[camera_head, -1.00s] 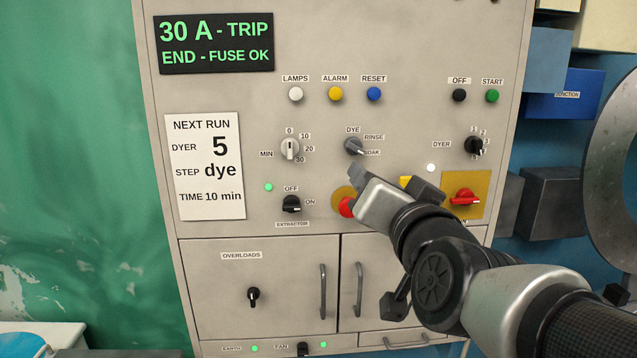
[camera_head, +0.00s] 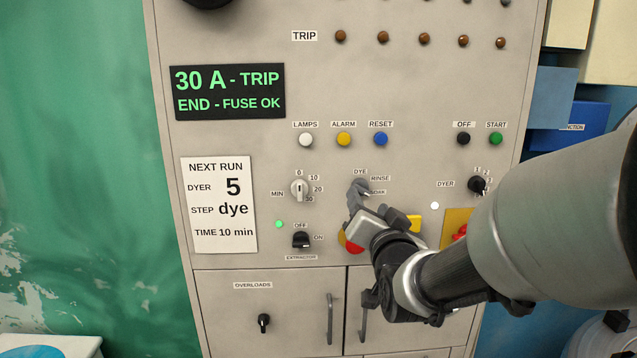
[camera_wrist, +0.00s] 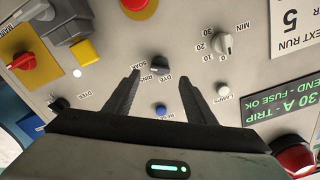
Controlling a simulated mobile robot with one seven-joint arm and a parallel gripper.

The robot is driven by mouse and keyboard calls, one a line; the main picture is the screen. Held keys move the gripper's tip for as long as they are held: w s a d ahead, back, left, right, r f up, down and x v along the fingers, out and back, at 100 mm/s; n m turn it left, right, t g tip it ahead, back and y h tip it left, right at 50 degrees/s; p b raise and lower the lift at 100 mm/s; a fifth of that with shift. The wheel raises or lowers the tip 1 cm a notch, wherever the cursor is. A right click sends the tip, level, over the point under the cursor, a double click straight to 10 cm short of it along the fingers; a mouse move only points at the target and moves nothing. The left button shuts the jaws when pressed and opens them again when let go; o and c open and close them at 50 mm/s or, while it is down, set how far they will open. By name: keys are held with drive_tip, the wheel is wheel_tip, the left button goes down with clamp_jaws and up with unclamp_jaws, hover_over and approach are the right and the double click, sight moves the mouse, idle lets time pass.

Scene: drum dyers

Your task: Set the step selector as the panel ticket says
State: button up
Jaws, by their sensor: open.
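The panel ticket (camera_head: 222,221) reads dyer 5, step dye, time 10 min. In the wrist view the selector (camera_wrist: 158,66) appears upside down between the tips of my open gripper (camera_wrist: 159,77). The fingers are on either side of it, and I see no grip on it. Its pointer is hard to read now; a second ago it pointed toward SOAK.
Left of the selector is the MIN time knob (camera_head: 300,189). Below it are a red button (camera_head: 354,247) and a yellow block (camera_head: 414,222). The blue RESET button (camera_head: 380,139) is above, and the DYER knob (camera_head: 476,184) is to the right.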

sight(363, 192)
drive_tip(key=w, duration=0.5)
drive_tip(key=shift+w+p, duration=0.2)
drive_tip(key=shift+p, duration=0.1)
drive_tip(key=c, duration=1)
drive_tip(key=shift+c, duration=0.2)
